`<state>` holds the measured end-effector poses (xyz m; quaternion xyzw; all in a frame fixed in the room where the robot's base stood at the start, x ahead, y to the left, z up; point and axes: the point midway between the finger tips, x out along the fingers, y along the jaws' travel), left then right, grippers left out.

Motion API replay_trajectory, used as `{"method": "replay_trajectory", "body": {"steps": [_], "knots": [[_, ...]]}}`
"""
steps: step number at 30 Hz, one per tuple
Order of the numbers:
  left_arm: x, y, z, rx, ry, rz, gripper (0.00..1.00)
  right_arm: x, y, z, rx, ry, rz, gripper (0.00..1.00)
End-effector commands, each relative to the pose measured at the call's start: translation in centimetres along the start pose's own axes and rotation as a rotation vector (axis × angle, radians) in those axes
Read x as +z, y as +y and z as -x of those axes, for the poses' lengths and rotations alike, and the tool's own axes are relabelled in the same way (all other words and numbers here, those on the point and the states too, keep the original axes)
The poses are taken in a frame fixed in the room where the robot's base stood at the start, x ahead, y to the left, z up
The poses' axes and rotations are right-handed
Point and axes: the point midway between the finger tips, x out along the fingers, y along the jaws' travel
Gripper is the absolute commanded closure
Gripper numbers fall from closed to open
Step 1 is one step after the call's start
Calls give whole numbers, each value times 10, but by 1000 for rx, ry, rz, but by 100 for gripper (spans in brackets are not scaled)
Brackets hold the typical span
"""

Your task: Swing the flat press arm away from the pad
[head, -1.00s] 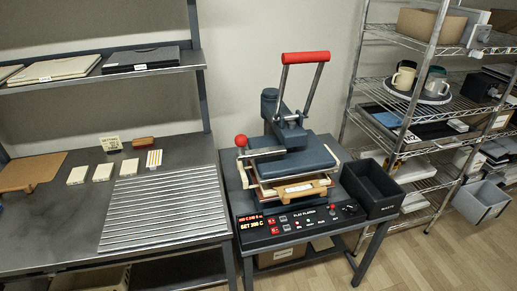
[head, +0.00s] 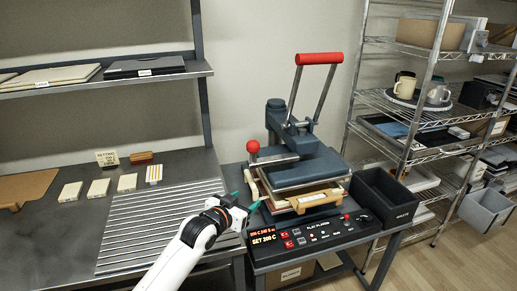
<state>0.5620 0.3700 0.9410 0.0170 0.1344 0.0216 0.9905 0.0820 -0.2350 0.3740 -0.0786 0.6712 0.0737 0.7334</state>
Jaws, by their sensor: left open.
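The flat press stands on the small table right of centre. Its dark blue-grey press arm (head: 277,118) carries the upper plate (head: 300,172), which lies over the pad area. A red-gripped lever (head: 320,58) stands raised above it. A red ball knob (head: 253,147) sticks up at the plate's left side. Below the plate is a light wooden handle piece (head: 314,199); the pad's top is hidden. My left gripper (head: 246,199) is open and empty, just left of the press and below the ball knob, apart from the knob. My right gripper is not in view.
The control panel (head: 300,237) faces front below the press. A black bin (head: 384,196) stands right of it. A ribbed metal mat (head: 158,222) and several small boxes lie on the left bench. A wire shelf (head: 415,113) with mugs is at right.

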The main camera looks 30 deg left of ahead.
Motion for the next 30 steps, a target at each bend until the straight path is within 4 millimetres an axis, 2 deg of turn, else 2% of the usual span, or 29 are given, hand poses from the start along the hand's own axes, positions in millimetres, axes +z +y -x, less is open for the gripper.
{"method": "replay_trajectory", "body": {"steps": [1, 3, 7, 11, 14, 24, 30], "knots": [[26, 14, -5, 12, -70, 8, 41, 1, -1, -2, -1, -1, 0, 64], [55, 29, -7, 22, -151, 22, 41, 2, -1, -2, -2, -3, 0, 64], [90, 47, -8, 33, -252, 42, 41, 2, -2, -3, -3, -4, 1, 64], [100, 51, -14, 35, -273, 49, 41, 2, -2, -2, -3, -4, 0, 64], [104, 51, -26, 35, -272, 48, 41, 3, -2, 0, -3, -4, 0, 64], [120, 54, -88, 35, -269, 47, 41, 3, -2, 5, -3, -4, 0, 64], [125, 54, -112, 33, -269, 47, 41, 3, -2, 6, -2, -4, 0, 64]]}}
